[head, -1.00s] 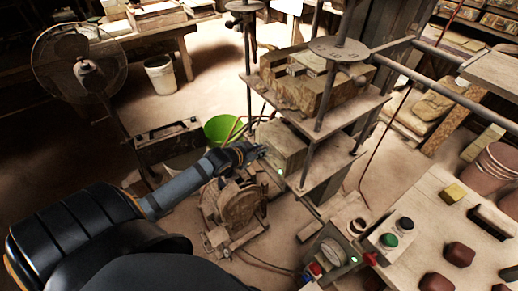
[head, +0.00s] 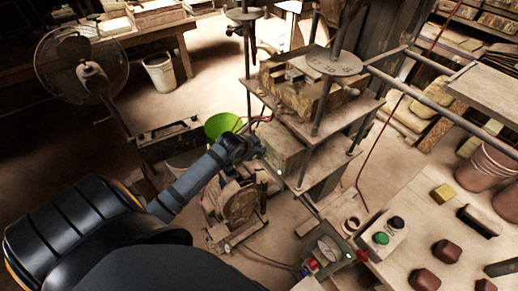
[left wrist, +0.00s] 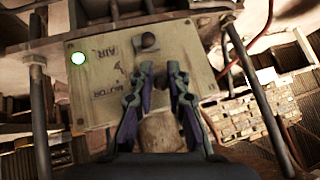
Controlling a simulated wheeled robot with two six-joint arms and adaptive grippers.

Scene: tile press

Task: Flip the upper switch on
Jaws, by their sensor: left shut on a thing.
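The grey switch box (head: 284,148) sits on the press's lower plate. In the left wrist view its panel (left wrist: 205,60) shows a lit green lamp (left wrist: 78,58), dark lettering and a dark knob, the lower switch (left wrist: 149,42); this view looks upside down. My left gripper (head: 255,146) is at the left face of the box. In the left wrist view its two fingers (left wrist: 160,80) reach to the panel beside that knob and are shut on what appears to be the upper switch, mostly hidden by them. My right gripper is not in view.
The press's rods (head: 317,98) and upper plate (head: 355,115) stand close to the box. A motor (head: 238,203) is below my left arm, a green bucket (head: 222,126) behind it.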

